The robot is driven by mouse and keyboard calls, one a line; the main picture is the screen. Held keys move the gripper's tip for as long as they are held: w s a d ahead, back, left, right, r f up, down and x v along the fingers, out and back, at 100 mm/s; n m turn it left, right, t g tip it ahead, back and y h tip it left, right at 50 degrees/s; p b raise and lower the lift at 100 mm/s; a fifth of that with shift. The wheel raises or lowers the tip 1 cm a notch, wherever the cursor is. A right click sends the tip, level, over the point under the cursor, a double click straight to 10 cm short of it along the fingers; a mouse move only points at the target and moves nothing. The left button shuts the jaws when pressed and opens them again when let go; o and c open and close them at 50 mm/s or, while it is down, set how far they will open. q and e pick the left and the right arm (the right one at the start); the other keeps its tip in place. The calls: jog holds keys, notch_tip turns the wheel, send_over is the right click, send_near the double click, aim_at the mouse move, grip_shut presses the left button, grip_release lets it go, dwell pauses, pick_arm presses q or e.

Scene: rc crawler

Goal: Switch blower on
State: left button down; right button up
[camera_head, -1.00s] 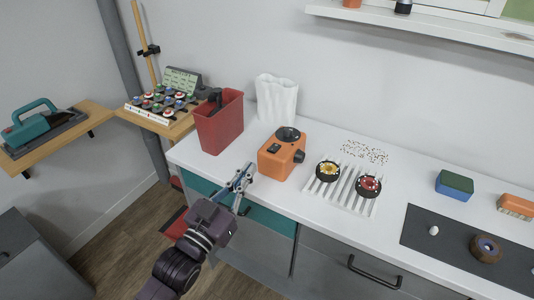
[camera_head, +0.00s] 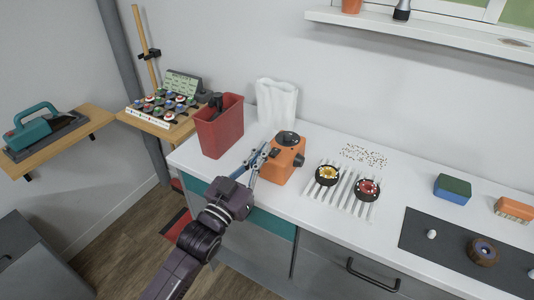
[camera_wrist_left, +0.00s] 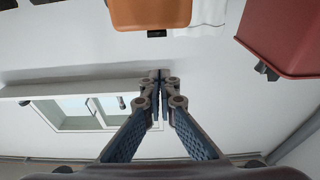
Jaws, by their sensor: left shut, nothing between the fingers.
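The blower, an orange box with a black round cap on top (camera_head: 284,164), stands on the white counter, right of the red bin. It also shows at the top of the left wrist view (camera_wrist_left: 150,14), with a small black part at its lower edge. My left gripper (camera_head: 264,150) is shut and empty. Its fingertips are at the left side of the blower and overlap it in the head view; I cannot tell whether they touch. The fingertips also show shut in the left wrist view (camera_wrist_left: 158,76). The blower's switch is not clearly seen. My right gripper is not in view.
A red bin (camera_head: 220,130) and a white crumpled bag (camera_head: 277,102) stand behind and left of the blower. A slotted rack (camera_head: 345,197) with two round parts lies to the right. A dark mat (camera_head: 455,240) is farther right.

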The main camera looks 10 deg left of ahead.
aim_at(274, 152)
pick_arm(q)
jog(key=x, duration=0.3)
jog(key=shift+w+d+r, duration=0.1)
jog(key=shift+w+r, duration=0.1)
jog(key=shift+s+f+p, duration=0.15)
jog(key=shift+s+f, duration=0.05)
jog(key=shift+f, duration=0.85)
jog(key=shift+s+f+p, duration=0.15)
jog(key=shift+s+f, duration=0.05)
jog(key=shift+f, duration=0.9)
